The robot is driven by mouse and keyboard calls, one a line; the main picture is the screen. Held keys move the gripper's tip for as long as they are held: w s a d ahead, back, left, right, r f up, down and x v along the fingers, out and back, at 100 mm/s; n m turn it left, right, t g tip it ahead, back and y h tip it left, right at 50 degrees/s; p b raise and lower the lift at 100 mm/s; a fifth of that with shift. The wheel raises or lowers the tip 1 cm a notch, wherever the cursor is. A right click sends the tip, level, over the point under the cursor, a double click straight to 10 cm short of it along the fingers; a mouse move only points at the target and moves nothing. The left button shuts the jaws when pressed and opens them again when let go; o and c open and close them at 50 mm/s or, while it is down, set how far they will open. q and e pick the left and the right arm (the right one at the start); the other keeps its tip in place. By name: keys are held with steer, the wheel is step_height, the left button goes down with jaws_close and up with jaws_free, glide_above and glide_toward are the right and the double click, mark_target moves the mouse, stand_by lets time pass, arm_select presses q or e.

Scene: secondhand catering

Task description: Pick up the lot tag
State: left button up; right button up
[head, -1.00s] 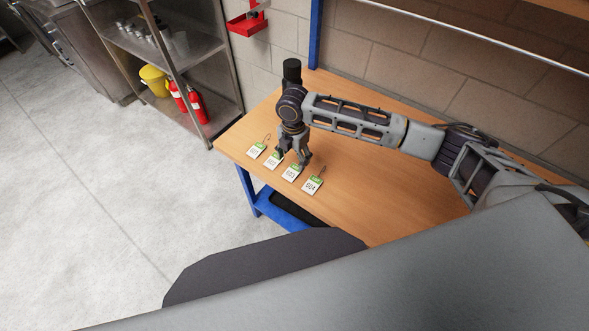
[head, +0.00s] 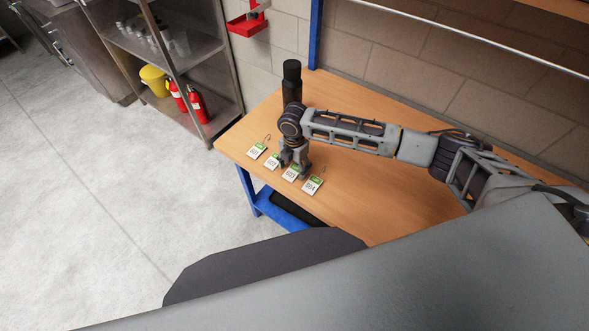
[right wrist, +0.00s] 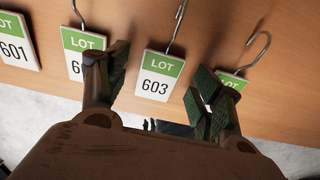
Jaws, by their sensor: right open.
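Several white lot tags with green "LOT" bands and wire hooks lie in a row on the wooden table. Tag 601 (head: 256,151) is at the left end, then tag 602 (head: 271,162), tag 603 (head: 290,174) and tag 604 (head: 312,186). My right gripper (head: 294,170) is open, pointing down over the row. In the right wrist view its fingers (right wrist: 161,84) stand apart on either side of tag 603 (right wrist: 159,76), not visibly touching it. The fingers partly cover tag 602 (right wrist: 75,45) and tag 604 (right wrist: 232,81). My left gripper is out of view.
The wooden table (head: 370,205) is clear to the right of the tags. A brick wall runs behind it. A metal shelf rack (head: 190,80) with a yellow bucket (head: 153,79) and red extinguishers (head: 196,104) stands left, on open grey floor.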

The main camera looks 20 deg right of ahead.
steer(key=shift+f, duration=0.35)
steer(key=c, duration=0.9)
